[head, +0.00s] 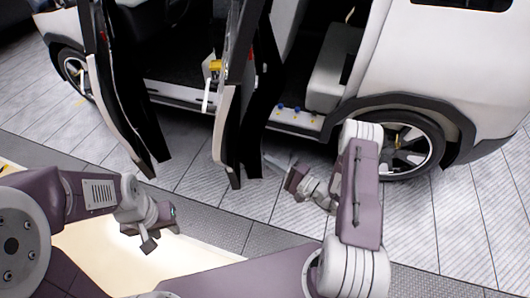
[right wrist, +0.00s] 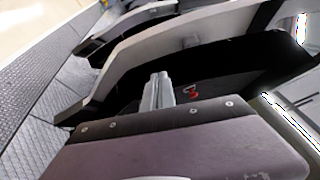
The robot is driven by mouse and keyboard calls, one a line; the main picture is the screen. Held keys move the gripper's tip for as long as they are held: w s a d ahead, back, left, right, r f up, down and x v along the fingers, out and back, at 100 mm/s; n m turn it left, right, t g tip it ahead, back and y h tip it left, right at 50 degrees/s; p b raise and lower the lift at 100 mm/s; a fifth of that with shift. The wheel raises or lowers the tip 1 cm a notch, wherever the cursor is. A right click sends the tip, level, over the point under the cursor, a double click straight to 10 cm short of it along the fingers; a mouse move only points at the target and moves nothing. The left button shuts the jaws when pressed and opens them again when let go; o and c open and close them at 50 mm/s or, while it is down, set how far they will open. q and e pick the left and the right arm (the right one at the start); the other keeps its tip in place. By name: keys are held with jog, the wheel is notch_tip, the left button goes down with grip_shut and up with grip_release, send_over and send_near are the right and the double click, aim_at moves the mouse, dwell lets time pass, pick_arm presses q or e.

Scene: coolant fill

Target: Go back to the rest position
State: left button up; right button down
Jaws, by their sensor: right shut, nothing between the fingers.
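My right gripper (head: 278,162) is in front of the white car, just right of the lower end of an open door (head: 229,130). Its grey fingers also show in the right wrist view (right wrist: 157,92), closed together with nothing between them, with dark door panels behind them. I cannot tell whether the fingers touch the door. My left gripper (head: 150,242) hangs low at the left, over the pale surface in front of me. It is small and seen at an angle, so its jaw opening is unclear.
The white car (head: 440,60) stands across the back. Another open door (head: 120,115) juts toward me at the left. A rear wheel (head: 405,145) is behind my right forearm. Blue-capped items (head: 288,108) sit on the sill. The tiled floor (head: 470,225) at the right is clear.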

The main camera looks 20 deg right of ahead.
jog(key=s+a+r+n+g+y, duration=0.1)
jog(key=a+r+n+g+y, duration=0.35)
jog(key=a+r+n, duration=0.5)
jog(key=s+a+r+n+g+y, duration=0.1)
jog(key=s+a+r+n+g, duration=0.5)
jog(key=s+g, duration=0.45)
jog(key=s+f+n+g+h, duration=0.2)
jog(key=s+f+g+h, duration=0.2)
jog(key=s+h, duration=0.55)
jog(key=w+d+f+m+t+h, duration=0.1)
jog(key=d+f+m+t+h, duration=0.1)
jog(key=d, duration=0.6)
jog(key=w+d+f+m+t+h, duration=0.2)
jog(key=d+f+m+t+h, duration=0.1)
jog(key=d, duration=0.6)
jog(key=shift+f+t+h, duration=0.3)
jog(key=shift+f+h, duration=0.4)
jog(key=shift+h, duration=0.4)
